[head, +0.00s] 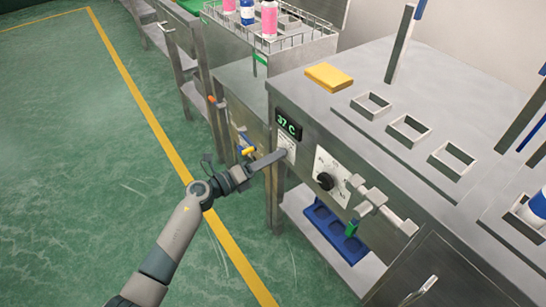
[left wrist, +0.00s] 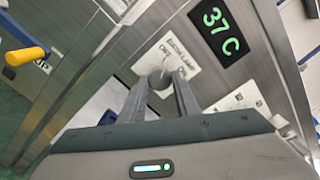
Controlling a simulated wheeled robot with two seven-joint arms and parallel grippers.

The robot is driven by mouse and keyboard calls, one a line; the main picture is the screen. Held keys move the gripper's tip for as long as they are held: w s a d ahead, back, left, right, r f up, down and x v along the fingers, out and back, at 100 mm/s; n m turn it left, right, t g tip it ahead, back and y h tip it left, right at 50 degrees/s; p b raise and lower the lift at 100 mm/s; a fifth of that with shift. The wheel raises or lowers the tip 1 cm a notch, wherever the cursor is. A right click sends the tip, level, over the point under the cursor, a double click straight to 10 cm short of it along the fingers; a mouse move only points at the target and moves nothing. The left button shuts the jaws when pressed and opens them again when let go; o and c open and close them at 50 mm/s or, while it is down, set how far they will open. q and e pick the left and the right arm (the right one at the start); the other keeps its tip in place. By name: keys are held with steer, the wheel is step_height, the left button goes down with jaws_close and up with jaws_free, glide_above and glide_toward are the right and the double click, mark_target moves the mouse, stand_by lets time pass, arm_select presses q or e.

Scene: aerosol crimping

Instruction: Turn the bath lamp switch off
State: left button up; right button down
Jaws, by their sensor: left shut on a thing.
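The bath lamp switch (left wrist: 160,78) sits on a white label plate (left wrist: 172,58) reading OFF at left and ON at right, on the steel front of the bath. In the head view the plate (head: 287,143) is below the green 37 C display (head: 288,123). My left gripper (head: 281,154) reaches the plate from the left. In the left wrist view its two fingers (left wrist: 162,84) converge and are shut on the switch's round grey end. The fingers hide part of the switch, so I cannot tell which way it points. My right gripper is not in view.
A black knob (head: 325,181) on a white dial lies right of the switch. Grey fittings (head: 384,208) project further right. A yellow-handled valve (head: 248,150) is close to my left gripper. A yellow block (head: 328,76) lies on top. The green floor at left is clear.

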arm_select(q)
steer(key=o, duration=1)
steer(key=shift+o, duration=0.2)
steer(key=shift+a, duration=0.1)
steer(key=v, duration=1.7)
steer(key=shift+s, duration=0.15)
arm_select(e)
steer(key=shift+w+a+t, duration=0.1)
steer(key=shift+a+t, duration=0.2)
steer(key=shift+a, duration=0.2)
arm_select(q)
steer(key=shift+a, duration=0.1)
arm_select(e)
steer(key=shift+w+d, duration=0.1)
